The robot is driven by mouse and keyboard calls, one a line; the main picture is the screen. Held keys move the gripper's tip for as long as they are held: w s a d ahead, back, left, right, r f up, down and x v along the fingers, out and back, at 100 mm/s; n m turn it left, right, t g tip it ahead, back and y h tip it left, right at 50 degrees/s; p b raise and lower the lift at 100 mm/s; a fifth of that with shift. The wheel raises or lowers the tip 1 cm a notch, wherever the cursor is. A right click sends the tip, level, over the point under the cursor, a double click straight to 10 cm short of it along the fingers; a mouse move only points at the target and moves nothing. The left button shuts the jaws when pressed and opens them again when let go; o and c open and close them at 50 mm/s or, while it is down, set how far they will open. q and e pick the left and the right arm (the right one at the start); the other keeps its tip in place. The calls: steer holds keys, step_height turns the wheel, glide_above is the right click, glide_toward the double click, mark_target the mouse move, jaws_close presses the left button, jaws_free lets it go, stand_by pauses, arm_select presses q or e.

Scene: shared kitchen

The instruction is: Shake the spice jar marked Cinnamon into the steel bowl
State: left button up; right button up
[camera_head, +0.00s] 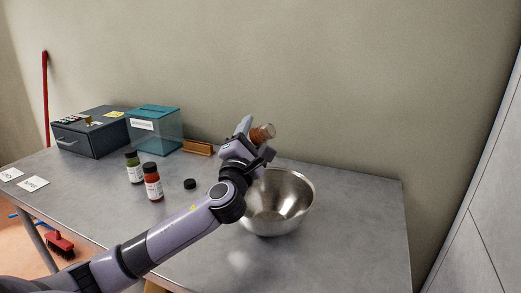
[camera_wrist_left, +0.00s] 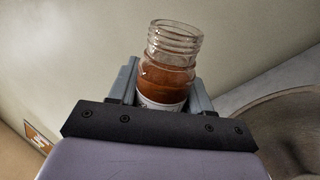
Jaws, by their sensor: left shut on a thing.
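My left gripper (camera_head: 251,138) is shut on a clear jar (camera_head: 264,132) with reddish-brown powder in it. In the head view the jar lies tilted above the back rim of the steel bowl (camera_head: 297,202). The jar (camera_wrist_left: 168,68) has no cap in the left wrist view, and its threaded neck is bare. Its label is mostly hidden by my gripper (camera_wrist_left: 160,92), so I cannot read it. The part of the bowl (camera_head: 297,202) that I see inside looks empty. A black cap (camera_head: 190,184) lies on the table. My right gripper is not in view.
Two capped jars, one green (camera_head: 134,168) and one red (camera_head: 153,183), stand left of the cap. A dark drawer box (camera_head: 92,137), a teal clear box (camera_head: 160,135) and a brown wooden block (camera_head: 198,148) stand at the back. The table's right part (camera_head: 360,220) is clear.

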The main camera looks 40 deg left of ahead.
arm_select(q)
steer(key=m+h+p, duration=0.2)
steer(key=m, duration=0.3)
steer(key=m+t+h+p, duration=0.1)
steer(key=m+h+p, duration=0.1)
steer(key=m, duration=0.3)
steer(key=m+h+p, duration=0.2)
steer(key=m+h, duration=0.1)
steer(key=m, duration=0.2)
steer(key=shift+w+d+r+m+t+h+p, duration=0.1)
steer(key=shift+d+r+m+t+h+p, duration=0.2)
steer(key=shift+t+h, duration=0.1)
steer(key=shift+d+f+m+h+b, duration=0.1)
steer(key=shift+f+m+h+b, duration=0.25)
steer(key=shift+m, duration=0.35)
steer(key=shift+w+d+r+m+h, duration=0.1)
steer(key=shift+d+m+h, duration=0.15)
steer(key=shift+m+h, duration=0.4)
steer(key=shift+m, duration=0.25)
steer(key=shift+a, duration=0.15)
